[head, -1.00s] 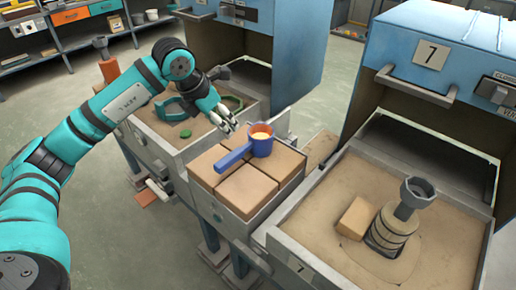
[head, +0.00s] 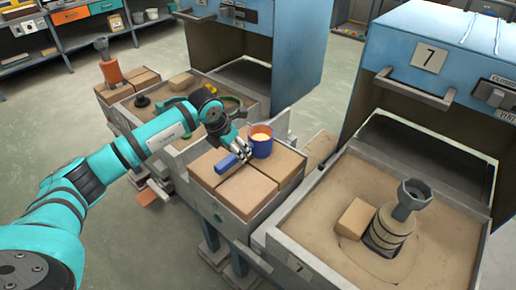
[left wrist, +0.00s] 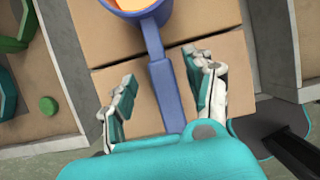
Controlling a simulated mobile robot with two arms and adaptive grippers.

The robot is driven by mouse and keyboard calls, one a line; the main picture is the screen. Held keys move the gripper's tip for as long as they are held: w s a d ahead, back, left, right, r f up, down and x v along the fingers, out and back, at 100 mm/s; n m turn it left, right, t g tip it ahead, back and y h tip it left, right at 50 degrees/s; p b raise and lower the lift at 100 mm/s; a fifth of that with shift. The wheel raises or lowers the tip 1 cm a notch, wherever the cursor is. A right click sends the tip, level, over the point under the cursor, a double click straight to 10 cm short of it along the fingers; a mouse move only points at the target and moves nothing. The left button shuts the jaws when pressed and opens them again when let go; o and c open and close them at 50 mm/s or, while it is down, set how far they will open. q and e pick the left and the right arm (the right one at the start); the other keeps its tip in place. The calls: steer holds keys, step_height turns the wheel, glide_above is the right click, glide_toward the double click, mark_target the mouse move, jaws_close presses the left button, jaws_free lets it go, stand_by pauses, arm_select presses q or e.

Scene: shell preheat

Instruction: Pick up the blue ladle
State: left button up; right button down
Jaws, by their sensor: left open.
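The blue ladle (head: 262,147) stands on the tan blocks (head: 252,192) between the two sand bins. Its cup holds something pale orange, and its handle points toward the front left. In the left wrist view the ladle's handle (left wrist: 163,85) runs down between my two open fingers. My left gripper (head: 240,152) is over the handle in the head view and hides part of it. It also shows in the left wrist view (left wrist: 163,95), with one finger on each side of the handle and visible gaps. My right gripper is not in view.
A blue machine marked 7 (head: 431,54) stands over the right sand bin, which holds a tan block (head: 355,218) and a grey-topped round piece (head: 412,197). The left sand bin has green curved parts (head: 233,102). Shelves stand at the back left.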

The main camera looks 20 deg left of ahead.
arm_select(q)
steer(key=x, duration=0.3)
steer(key=shift+w+d+f, duration=0.1)
steer(key=shift+f, duration=0.15)
steer(key=shift+r, duration=0.15)
jaws_close()
